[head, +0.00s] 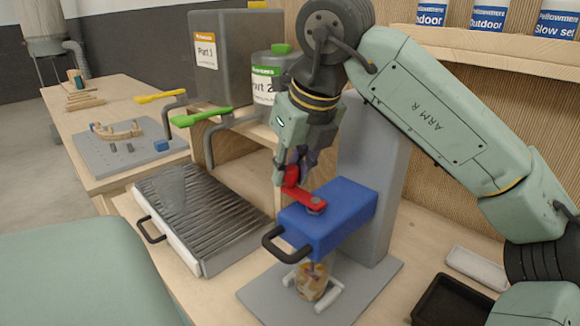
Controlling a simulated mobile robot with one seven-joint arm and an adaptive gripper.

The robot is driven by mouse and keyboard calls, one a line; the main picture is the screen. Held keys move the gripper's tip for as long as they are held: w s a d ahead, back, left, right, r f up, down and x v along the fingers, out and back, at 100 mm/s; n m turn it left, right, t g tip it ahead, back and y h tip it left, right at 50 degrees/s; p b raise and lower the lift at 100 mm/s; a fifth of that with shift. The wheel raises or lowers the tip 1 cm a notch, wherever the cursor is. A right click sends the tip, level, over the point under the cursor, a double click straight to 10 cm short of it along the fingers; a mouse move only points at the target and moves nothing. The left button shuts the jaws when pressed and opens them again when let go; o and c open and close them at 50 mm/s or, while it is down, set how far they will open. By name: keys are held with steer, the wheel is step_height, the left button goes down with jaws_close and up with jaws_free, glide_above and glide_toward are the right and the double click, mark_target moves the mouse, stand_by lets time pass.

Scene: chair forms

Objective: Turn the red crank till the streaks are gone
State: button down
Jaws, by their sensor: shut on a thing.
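The red crank (306,197) lies flat on top of the blue mixer head (335,215), which is fixed to a grey column. My gripper (290,172) comes down from above and is shut on the upright knob at the crank's left end. Below the blue head a small clear cup (312,284) stands on the grey base plate (262,292) between light bars. Its contents look amber and brown with paler patches, so streaks seem to show. The cup's upper part is partly hidden by the blue head and its black handle.
A ribbed grey drain tray (235,222) with a clear cup (171,187) on it stands to the left. Part 1 (222,80) and Part 2 (264,72) containers with yellow and green tap levers are behind. A black tray (452,300) and a white tray (477,268) lie at right.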

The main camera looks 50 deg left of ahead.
steer(key=shift+s, duration=0.1)
steer(key=s+n+g, duration=0.1)
steer(key=n, duration=0.2)
steer(key=s+d+n+g+h, duration=0.1)
steer(key=n, duration=0.2)
steer(key=s+d+n+g, duration=0.1)
steer(key=s+n, duration=0.1)
steer(key=n, duration=0.2)
steer(key=shift+d+g, duration=0.2)
steer(key=shift+g, duration=0.2)
steer(key=shift+s+d+n+g+h, duration=0.15)
steer(key=shift+d+n+h, duration=0.6)
steer(key=shift+n, duration=0.9)
steer(key=shift+s+d+n+g+h, duration=0.15)
steer(key=shift+d+n+h, duration=0.55)
steer(key=shift+n, duration=0.9)
steer(key=shift+s+d+n+g+h, duration=0.15)
steer(key=shift+d+n+h, duration=0.6)
steer(key=shift+n, duration=0.9)
steer(key=shift+w+d, duration=0.1)
steer(key=shift+d, duration=0.15)
